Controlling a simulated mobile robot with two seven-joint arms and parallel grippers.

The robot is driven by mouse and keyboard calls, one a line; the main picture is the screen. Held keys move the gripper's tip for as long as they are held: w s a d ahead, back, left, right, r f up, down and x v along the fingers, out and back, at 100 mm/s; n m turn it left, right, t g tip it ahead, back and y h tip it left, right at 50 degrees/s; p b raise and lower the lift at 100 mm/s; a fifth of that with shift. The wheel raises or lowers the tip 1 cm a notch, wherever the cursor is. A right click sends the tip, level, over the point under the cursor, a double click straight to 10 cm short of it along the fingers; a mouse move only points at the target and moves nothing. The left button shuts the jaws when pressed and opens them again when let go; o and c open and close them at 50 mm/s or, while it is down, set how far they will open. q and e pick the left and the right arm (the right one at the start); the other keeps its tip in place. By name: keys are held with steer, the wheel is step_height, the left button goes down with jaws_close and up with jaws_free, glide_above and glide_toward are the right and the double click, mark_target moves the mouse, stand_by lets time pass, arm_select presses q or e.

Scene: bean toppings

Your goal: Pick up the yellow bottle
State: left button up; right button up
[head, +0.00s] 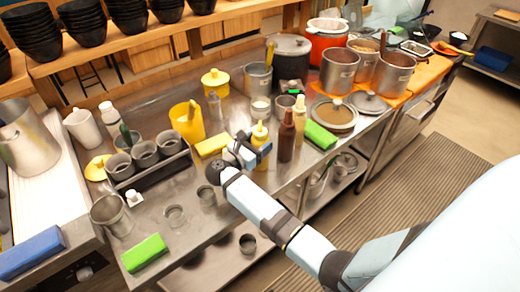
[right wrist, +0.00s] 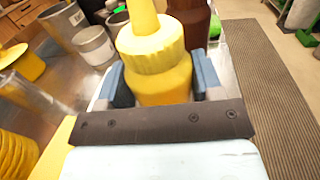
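The yellow bottle (head: 260,134) stands upright on the steel counter near its front edge, with a pointed nozzle and ribbed yellow cap. My right gripper (head: 246,154) is at its side, low on the body. In the right wrist view, the bottle (right wrist: 160,80) sits between the two blue-grey fingers of the right gripper (right wrist: 161,85), one on each side. Little gap shows, and I cannot tell whether the fingers press on it. The lower part of the bottle is hidden by my gripper. My left gripper is not in view.
A brown bottle (head: 286,136) and a pale-yellow bottle (head: 300,115) stand close to the right. A yellow sponge (head: 212,144) and a yellow pitcher (head: 187,121) are on the left. A green sponge (head: 320,135) lies right. The counter front-left has small cups (head: 175,216).

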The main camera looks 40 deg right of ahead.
stand_by(0.3)
steer(key=shift+r, duration=0.3)
step_height(320, 180, up, 19)
steer(key=b, duration=0.2)
steer(key=shift+r, duration=0.2)
steer(key=shift+o, duration=0.5)
